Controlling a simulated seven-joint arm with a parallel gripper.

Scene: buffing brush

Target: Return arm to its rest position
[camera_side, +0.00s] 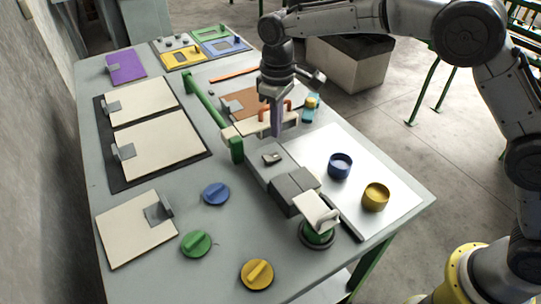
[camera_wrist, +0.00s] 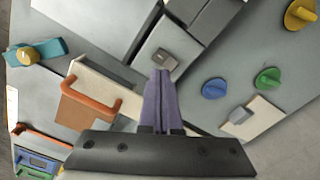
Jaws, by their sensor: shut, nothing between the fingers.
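My gripper (camera_side: 277,133) hangs pointing down over the middle of the table, beside a grey machine with a white arm. In the wrist view its two purple fingers (camera_wrist: 160,74) are together, with nothing between them. The fingertips appear near a small metal latch (camera_wrist: 166,60) on the machine's light block. The latch (camera_side: 271,158) also shows in the side view. The gap between fingertips and machine is hard to judge. My arm reaches in from the right, bent at its joints. No single object stands out as the buffing brush.
The grey table (camera_side: 150,265) holds blue (camera_side: 215,194), green (camera_side: 196,244) and yellow (camera_side: 257,274) knobs, and pale plates on the left. A blue cup (camera_side: 340,166) and yellow cup (camera_side: 376,197) stand on a white sheet. Orange handles (camera_wrist: 96,97) rise close to the fingers.

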